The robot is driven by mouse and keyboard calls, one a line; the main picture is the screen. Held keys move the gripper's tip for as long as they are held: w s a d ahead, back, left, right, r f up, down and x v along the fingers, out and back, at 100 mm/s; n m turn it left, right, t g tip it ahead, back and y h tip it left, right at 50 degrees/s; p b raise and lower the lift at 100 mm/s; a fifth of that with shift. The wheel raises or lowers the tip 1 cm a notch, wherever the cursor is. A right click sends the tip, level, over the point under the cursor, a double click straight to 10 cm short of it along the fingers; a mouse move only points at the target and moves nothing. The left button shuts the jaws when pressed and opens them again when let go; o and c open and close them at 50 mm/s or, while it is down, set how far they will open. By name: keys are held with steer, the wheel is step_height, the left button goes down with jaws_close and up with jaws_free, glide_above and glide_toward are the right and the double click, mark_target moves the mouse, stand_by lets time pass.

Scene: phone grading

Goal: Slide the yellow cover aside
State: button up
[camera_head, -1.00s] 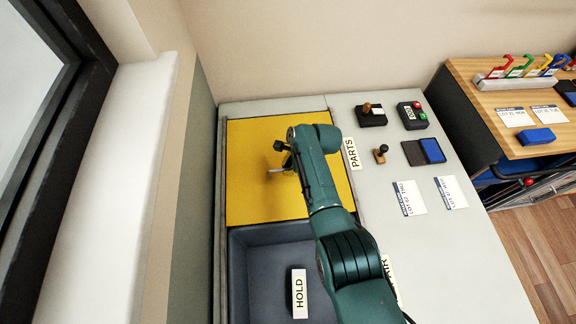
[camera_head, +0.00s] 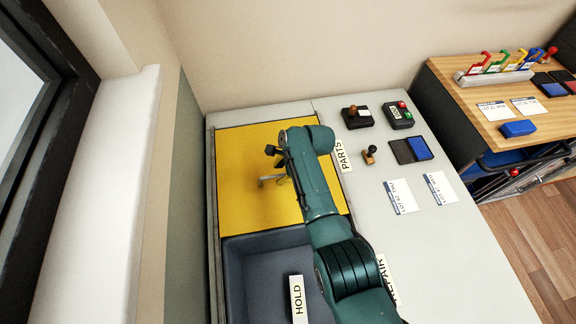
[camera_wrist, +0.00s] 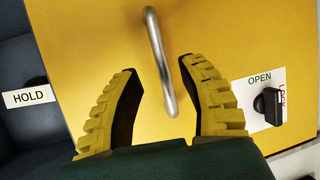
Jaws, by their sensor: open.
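The yellow cover (camera_head: 240,205) is a flat panel lying over the far part of a recess in the grey counter. It also fills most of the wrist view (camera_wrist: 90,40). A metal bar handle (camera_wrist: 160,60) stands on the cover; it also shows in the head view (camera_head: 270,180). My gripper (camera_wrist: 160,75) is open, its two yellow ribbed fingers on either side of the handle's near end. The fingers do not visibly press on the handle. In the head view my arm hides much of the gripper and part of the cover's right side.
A dark open bin with a HOLD label (camera_head: 297,298) lies on the near side of the cover. A black knob (camera_wrist: 268,105) sits on an OPEN/LOCK plate (camera_wrist: 255,90). Stamps, a button box (camera_head: 398,115) and cards occupy the counter to the right; a window wall is left.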

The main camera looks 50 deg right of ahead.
steer(key=v, duration=0.9)
steer(key=shift+s+r, duration=0.25)
steer(key=w+a+r+n+t+h, duration=0.3)
steer(key=w+a+r+n+t, duration=0.15)
steer(key=w+r+n, duration=0.4)
steer(key=w+a+r+n+t+h, duration=0.1)
steer(key=a+r+n+t, duration=0.3)
steer(key=r, duration=0.4)
steer(key=w+a+r+n+t, duration=0.1)
steer(key=w+a+r+n, duration=0.15)
steer(key=a+r, duration=0.5)
steer(key=s+a+r+n+t+y, duration=0.1)
steer(key=s+a+r+n+t, duration=0.35)
steer(key=s+r, duration=0.35)
steer(key=s+a+r+n+t, duration=0.3)
steer(key=s+a+r+n, duration=0.25)
steer(key=r, duration=0.45)
step_height(320, 180, up, 31)
steer(key=p, duration=3)
steer(key=shift+a+t, duration=0.4)
steer(key=shift+a, duration=0.05)
